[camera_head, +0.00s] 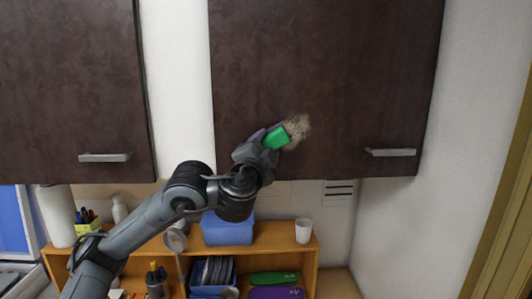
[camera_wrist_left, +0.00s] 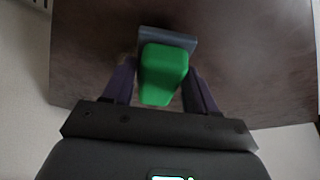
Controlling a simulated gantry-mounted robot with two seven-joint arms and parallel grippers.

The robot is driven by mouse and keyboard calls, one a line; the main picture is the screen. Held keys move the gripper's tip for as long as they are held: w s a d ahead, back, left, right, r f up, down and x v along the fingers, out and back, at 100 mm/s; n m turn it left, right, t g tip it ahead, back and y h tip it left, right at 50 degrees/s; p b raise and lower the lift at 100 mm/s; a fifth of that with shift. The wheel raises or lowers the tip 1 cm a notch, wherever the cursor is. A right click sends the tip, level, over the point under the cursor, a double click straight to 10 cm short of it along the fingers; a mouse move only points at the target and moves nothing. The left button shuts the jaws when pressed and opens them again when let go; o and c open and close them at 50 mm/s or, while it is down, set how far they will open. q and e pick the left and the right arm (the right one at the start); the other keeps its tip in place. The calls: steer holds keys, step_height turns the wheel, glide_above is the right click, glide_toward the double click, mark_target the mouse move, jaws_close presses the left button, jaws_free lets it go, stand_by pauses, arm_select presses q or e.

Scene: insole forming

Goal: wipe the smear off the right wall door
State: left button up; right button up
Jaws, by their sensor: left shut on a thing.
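The right wall door (camera_head: 335,65) is dark brown with a metal handle (camera_head: 391,152) at its lower right. A tan smear (camera_head: 297,127) is on the lower middle of this door. My left gripper (camera_head: 264,137) is shut on a green wiping block (camera_head: 277,138), just left of the smear; the block overlaps the smear's left edge in the head view. In the left wrist view the green block (camera_wrist_left: 162,74) sits between the two fingers, with a grey-blue pad (camera_wrist_left: 167,38) at its far end, facing the door. Whether the pad touches the door is unclear. My right gripper is not in view.
The left wall door (camera_head: 70,80) hangs beside it, with a handle (camera_head: 104,157). Below is a wooden shelf (camera_head: 272,238) with a blue bin (camera_head: 227,229), a white cup (camera_head: 303,231) and green and purple insoles (camera_head: 275,278). A white wall (camera_head: 450,170) borders the right.

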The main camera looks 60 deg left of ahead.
arm_select(q)
steer(key=shift+w+a+f, duration=0.1)
steer(key=shift+a, duration=0.1)
stand_by(0.6)
steer(key=shift+w+a+b, duration=0.35)
steer(key=shift+a+b, duration=0.3)
steer(key=shift+b, duration=0.1)
steer(key=shift+r, duration=0.2)
